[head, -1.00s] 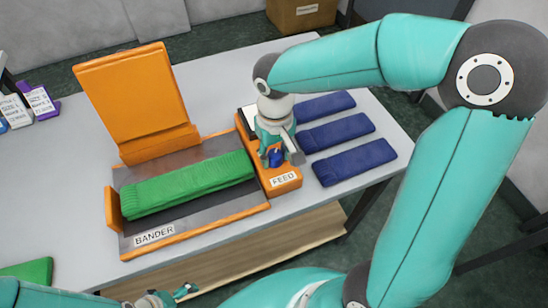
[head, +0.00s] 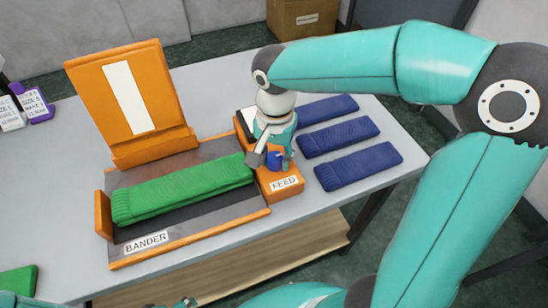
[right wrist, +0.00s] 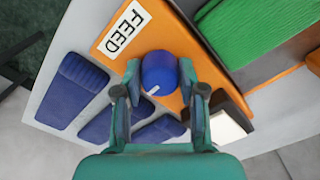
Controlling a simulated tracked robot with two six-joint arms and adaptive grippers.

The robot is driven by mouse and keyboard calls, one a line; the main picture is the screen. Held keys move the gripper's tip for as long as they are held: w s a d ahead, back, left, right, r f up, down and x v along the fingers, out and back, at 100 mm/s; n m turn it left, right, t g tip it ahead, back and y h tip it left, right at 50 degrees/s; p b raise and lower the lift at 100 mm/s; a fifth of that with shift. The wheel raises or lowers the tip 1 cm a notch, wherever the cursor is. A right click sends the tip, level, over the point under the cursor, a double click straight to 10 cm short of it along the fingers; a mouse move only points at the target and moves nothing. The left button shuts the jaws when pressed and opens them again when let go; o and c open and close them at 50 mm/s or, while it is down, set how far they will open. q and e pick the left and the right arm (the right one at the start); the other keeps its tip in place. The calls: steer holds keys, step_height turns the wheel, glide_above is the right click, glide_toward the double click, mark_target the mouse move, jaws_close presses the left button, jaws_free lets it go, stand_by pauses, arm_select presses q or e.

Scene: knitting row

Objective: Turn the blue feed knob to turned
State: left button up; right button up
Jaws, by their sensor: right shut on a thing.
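The blue feed knob (head: 273,159) stands on the orange block with the FEED label (head: 284,183), at the right end of the bander (head: 190,240). My right gripper (head: 272,157) points down over the block and is shut on the knob. In the right wrist view the knob (right wrist: 159,73) sits between the two fingers (right wrist: 160,80), with a small white mark on its top. Only a sliver of my left gripper (head: 185,302) shows at the bottom edge; its fingers cannot be made out.
A green knitted piece (head: 183,187) lies on the bander bed, before an upright orange panel with a white strip (head: 129,97). Several folded blue pieces (head: 358,165) lie close right of the feed block. Another green piece (head: 18,281) is at the lower left.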

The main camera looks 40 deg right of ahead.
mark_target(274, 156)
steer(key=shift+w+m, duration=0.1)
steer(key=shift+m, duration=0.3)
steer(key=o, duration=1.1)
steer(key=shift+o, duration=0.2)
steer(key=shift+r, duration=0.1)
step_height(274, 156, up, 12)
